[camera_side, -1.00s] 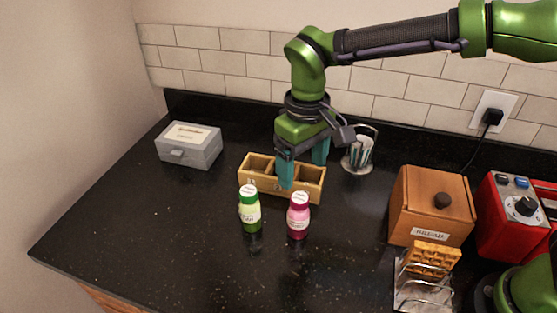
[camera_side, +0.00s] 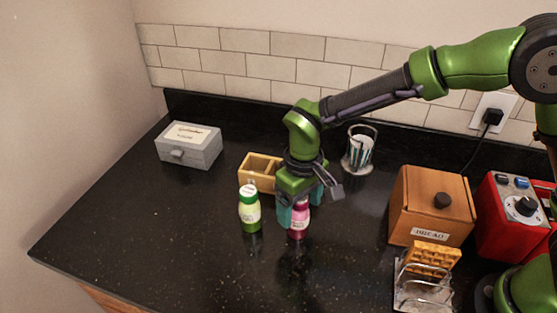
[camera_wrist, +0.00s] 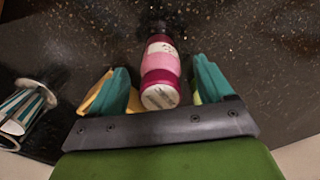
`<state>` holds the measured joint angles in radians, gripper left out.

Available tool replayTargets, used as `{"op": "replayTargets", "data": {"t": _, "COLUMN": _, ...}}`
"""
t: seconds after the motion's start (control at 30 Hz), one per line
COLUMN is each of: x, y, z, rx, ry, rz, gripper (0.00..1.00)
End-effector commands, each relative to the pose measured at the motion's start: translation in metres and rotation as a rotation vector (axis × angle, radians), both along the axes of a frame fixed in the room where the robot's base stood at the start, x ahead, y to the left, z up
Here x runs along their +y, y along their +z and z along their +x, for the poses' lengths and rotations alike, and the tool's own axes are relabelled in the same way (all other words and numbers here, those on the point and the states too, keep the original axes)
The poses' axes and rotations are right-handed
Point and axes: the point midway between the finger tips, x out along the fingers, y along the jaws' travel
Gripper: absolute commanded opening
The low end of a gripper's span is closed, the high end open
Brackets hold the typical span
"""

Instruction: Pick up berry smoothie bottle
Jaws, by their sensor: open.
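The berry smoothie bottle (camera_side: 299,222), pink with a white cap and a dark magenta base, stands upright on the black counter. Its upper part is partly hidden by my gripper (camera_side: 301,210) in the side view. In the wrist view the bottle (camera_wrist: 161,62) lies between the two teal fingers of my open gripper (camera_wrist: 162,72), with a finger on each side and visible gaps. A green bottle (camera_side: 250,212) with a green and white label stands just left of my gripper.
A wooden divided box (camera_side: 257,173) is behind the bottles, partly hidden by my gripper. A grey box (camera_side: 189,149) is at back left and a utensil holder (camera_side: 359,153) at the back. A wooden bread box (camera_side: 432,205) stands right. The front left counter is clear.

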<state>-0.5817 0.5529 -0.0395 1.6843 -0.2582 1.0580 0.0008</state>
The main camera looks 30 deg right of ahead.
Motion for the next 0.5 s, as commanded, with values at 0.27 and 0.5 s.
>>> {"op": "replayTargets", "data": {"t": 0.27, "x": 0.0000, "y": 0.0005, "z": 0.0001, "rx": 0.000, "ry": 0.000, "rz": 0.000, "gripper": 0.51}}
{"op": "replayTargets", "data": {"t": 0.5, "x": 0.0000, "y": 0.0007, "z": 0.0002, "rx": 0.000, "ry": 0.000, "rz": 0.000, "gripper": 0.15}}
